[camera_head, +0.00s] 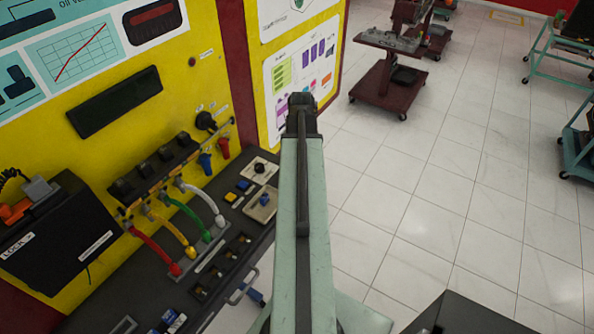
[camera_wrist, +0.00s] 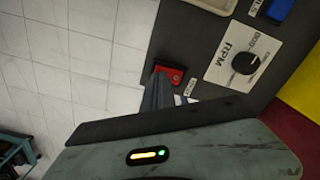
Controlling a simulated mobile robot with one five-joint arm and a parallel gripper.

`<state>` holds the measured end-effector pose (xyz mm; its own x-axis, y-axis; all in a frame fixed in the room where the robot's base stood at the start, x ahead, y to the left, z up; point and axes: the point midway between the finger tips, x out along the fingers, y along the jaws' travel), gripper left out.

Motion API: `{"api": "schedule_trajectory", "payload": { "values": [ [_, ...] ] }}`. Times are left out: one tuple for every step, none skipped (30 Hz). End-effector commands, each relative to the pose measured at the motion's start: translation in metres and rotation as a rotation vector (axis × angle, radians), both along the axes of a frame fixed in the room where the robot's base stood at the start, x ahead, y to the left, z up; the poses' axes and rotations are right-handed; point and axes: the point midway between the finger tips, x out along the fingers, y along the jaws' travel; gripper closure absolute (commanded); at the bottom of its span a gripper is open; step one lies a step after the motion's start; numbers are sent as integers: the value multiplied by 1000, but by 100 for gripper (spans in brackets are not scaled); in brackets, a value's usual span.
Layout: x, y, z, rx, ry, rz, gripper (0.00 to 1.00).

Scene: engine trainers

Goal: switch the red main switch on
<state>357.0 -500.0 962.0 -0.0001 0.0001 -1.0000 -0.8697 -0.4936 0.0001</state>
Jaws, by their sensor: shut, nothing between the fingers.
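The red main switch (camera_wrist: 174,70) is a small red block with a dark part on it, near the panel edge in the wrist view. A small label, too small to read, lies beside it. My gripper (camera_wrist: 158,82) is shut and empty, its tip right at the switch and overlapping its near side. I cannot tell whether they touch, nor whether the switch is on or off. In the head view my gripper (camera_head: 302,103) is at the end of my raised arm, and the red switch is not visible there.
The dark control panel (camera_head: 213,283) carries a white RPM plate with a black knob (camera_wrist: 245,62), beside the switch. A blue button (camera_wrist: 279,9) lies farther off. The yellow trainer board (camera_head: 196,75) stands behind. Open tiled floor (camera_head: 440,190) lies right; a dark red cart (camera_head: 385,93) stands beyond.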

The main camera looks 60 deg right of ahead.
Motion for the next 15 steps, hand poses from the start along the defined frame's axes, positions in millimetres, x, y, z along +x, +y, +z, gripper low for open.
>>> {"api": "schedule_trajectory", "payload": {
  "values": [
    [0, 0, 0, 0, 0, 0, 100],
    [0, 0, 0, 0, 0, 0, 100],
    [0, 0, -1, 0, 0, 0, 100],
    [0, 0, -1, 0, 0, 0, 100],
    [0, 0, -1, 0, 0, 0, 100],
    [0, 0, -2, 0, 0, 0, 100],
    [0, 0, -2, 0, 0, 0, 100],
    [0, 0, -3, 0, 0, 0, 100],
    [0, 0, -4, 0, 0, 0, 100],
    [0, 0, -4, 0, 0, 1, 100],
    [0, 0, -5, 0, 0, 1, 100],
    [0, 0, -5, 0, 0, 1, 100],
    [0, 0, -6, 0, 0, 1, 100],
    [0, 0, -6, 0, 0, 1, 100],
    [0, 0, -7, 0, 0, 1, 100]
  ]
}}
